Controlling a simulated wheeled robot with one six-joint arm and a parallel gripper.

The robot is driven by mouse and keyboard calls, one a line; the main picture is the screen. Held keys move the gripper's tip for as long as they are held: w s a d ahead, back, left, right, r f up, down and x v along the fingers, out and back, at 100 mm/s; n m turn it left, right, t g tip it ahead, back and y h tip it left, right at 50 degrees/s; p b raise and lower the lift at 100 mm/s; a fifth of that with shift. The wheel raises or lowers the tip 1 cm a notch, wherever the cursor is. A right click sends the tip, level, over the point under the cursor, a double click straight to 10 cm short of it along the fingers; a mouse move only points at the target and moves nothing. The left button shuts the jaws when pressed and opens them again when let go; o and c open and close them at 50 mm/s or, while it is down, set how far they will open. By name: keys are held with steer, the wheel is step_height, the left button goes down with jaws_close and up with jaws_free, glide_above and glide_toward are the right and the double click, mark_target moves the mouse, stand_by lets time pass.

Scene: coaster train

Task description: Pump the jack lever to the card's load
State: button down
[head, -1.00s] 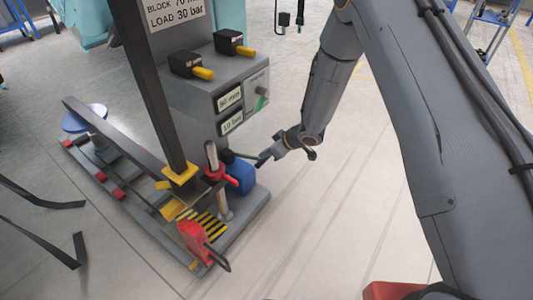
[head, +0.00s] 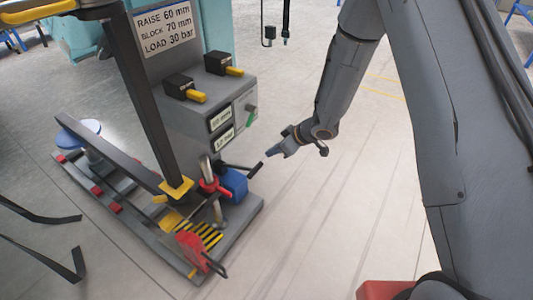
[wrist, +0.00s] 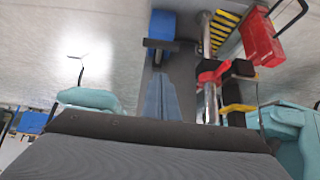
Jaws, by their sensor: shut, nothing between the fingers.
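The jack lever (head: 243,167) is a black bar reaching right from the blue pump body (head: 234,184) at the base of the grey machine. In the wrist view the dark lever (wrist: 163,45) lies in front of the blue body (wrist: 160,24). My gripper (head: 270,152) is shut and empty, just above and right of the lever's free end; I cannot tell if they touch. The wrist view shows its fingers (wrist: 160,97) together, pointing towards the lever. The card (head: 164,28) reads RAISE 60 mm, BLOCK 70 mm, LOAD 30 bar. The lower display (head: 222,140) is too blurred to read.
A red-collared metal post (head: 209,182) and a red block with a black handle (head: 195,252) stand left of the lever. Two yellow-handled black boxes (head: 186,88) are on top.

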steer(key=w+d+f+m+t+h+b, duration=0.2)
steer(key=w+d+m+h+b, duration=0.15)
steer(key=w+d+m, duration=0.4)
steer(key=s+d+f+m+g+h+b, duration=0.1)
steer(key=s+f+m+b, duration=0.2)
steer(key=m, duration=0.5)
steer(key=s+d+f+m+g+h+b, duration=0.1)
steer(key=s+d+f+m+h+b, duration=0.15)
steer(key=m+b, duration=0.4)
steer(key=s+a+f+m+g+y+b, duration=0.1)
steer(key=s+a+m+y+b, duration=0.25)
steer(key=a+m, duration=0.8)
step_height(320, 180, down, 10)
steer(key=w+a+m+b, duration=0.2)
steer(key=w+m+b, duration=0.1)
steer(key=b, duration=0.3)
steer(key=shift+n+y, duration=0.25)
steer(key=shift+y, duration=0.2)
steer(key=shift+w+a+r+p, duration=0.1)
steer(key=shift+w+a+r, duration=0.2)
steer(key=shift+r, duration=0.35)
steer(key=shift+w+a+r+p, duration=0.1)
steer(key=shift+a+r, duration=0.25)
steer(key=shift+r, duration=0.3)
steer(key=shift+w+a+r+p, duration=0.15)
steer(key=shift+a+r, duration=0.2)
steer(key=shift+r, duration=0.3)
